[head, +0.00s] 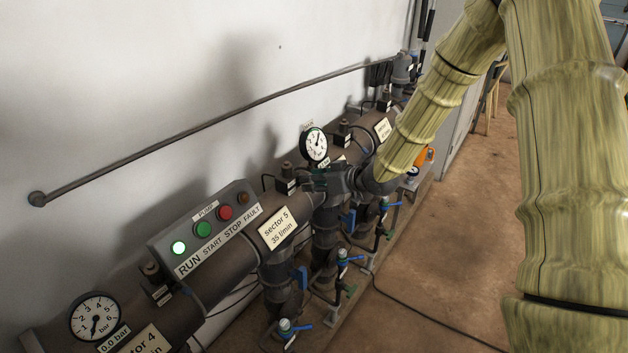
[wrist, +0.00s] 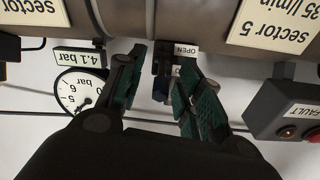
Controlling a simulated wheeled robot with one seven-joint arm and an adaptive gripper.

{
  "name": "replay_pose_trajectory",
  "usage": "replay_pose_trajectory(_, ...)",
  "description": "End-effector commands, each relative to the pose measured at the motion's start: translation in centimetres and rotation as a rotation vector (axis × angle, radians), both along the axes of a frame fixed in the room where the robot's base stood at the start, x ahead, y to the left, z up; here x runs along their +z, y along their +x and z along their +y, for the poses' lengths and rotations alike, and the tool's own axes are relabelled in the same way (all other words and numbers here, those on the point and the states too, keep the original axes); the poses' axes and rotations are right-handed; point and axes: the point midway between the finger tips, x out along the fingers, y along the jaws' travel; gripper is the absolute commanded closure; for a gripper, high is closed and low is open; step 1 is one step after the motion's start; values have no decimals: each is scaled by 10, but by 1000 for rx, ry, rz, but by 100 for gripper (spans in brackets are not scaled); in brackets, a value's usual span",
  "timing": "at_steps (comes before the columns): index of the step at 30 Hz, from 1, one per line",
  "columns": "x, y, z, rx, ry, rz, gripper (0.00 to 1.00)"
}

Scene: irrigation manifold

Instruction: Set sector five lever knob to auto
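The sector five lever knob is the small dark unit (head: 288,183) on top of the pipe, near the sector 5 plate (head: 278,229) in the head view. In the wrist view, a dark part of this unit (wrist: 163,60) lies between my fingers, beside a small OPEN label (wrist: 186,49). My gripper (head: 318,179) reaches in from the right in the head view. In the wrist view my gripper (wrist: 160,62) is open, with a gap between its green-padded fingers. I see no clear finger contact. The lever's exact setting and any AUTO mark cannot be made out.
A pressure gauge (head: 314,144) stands close behind my gripper; its tag reads 4.1 bar in the wrist view. A pump box (head: 205,227) with a lit green lamp sits left. Blue-handled valves (head: 343,256) hang below the pipe. The floor at right is mostly clear.

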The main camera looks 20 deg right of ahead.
Motion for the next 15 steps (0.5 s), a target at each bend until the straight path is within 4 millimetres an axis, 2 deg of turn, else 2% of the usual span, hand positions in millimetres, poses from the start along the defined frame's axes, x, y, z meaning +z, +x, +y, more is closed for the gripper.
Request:
replay_pose_trajectory(8,2,-1,0,0,0,-1,64)
replay_pose_trajectory(15,13,-18,-13,-1,2,-2,64)
